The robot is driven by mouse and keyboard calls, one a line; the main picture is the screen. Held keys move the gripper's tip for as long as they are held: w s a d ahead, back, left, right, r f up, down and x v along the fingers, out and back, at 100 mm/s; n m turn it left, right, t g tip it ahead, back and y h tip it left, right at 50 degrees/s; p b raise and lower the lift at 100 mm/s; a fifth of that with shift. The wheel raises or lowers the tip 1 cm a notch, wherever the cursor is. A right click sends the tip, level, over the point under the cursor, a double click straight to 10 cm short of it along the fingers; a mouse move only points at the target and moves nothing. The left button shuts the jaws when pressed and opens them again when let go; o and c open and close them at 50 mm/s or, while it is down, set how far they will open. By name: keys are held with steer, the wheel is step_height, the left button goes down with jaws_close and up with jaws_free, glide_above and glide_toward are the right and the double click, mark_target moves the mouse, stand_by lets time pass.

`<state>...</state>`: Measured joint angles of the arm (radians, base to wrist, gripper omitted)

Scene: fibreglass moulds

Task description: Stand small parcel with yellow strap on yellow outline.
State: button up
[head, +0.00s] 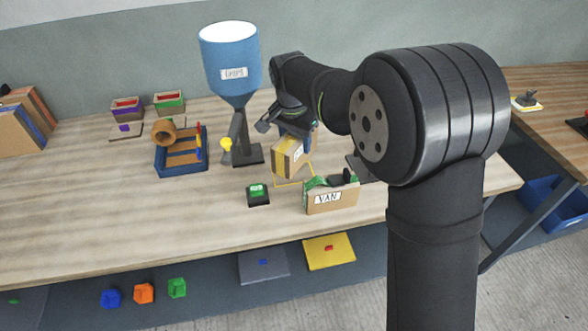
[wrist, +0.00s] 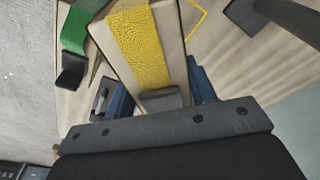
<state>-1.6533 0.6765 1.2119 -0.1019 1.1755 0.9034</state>
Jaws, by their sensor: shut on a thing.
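The small parcel (head: 286,160) is a tan box with a yellow strap; it also fills the upper middle of the wrist view, strap (wrist: 140,45) facing the camera. My gripper (head: 294,138) is shut on it, one blue finger on each side in the wrist view (wrist: 160,92). The parcel looks tilted in the head view. The yellow outline (head: 294,184) lies on the table just below and around it in the head view, partly hidden by the parcel. In the wrist view a corner of the outline (wrist: 203,18) shows right of the parcel. I cannot tell whether the parcel touches the table.
A box labelled VAN (head: 331,200) with green and black things stands close at the front right. A black block with a green top (head: 258,194) sits front left. A blue hopper on a stand (head: 230,70) rises behind left. A blue tray (head: 181,160) lies farther left.

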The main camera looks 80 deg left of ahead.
mark_target(293, 138)
step_height(293, 138, down, 8)
steer(key=shift+f, duration=0.2)
stand_by(0.3)
steer(key=shift+f, duration=0.2)
steer(key=o, duration=1.2)
steer(key=r, duration=0.8)
steer(key=s+d+r, duration=0.1)
steer(key=r, duration=0.3)
steer(key=shift+r, duration=0.15)
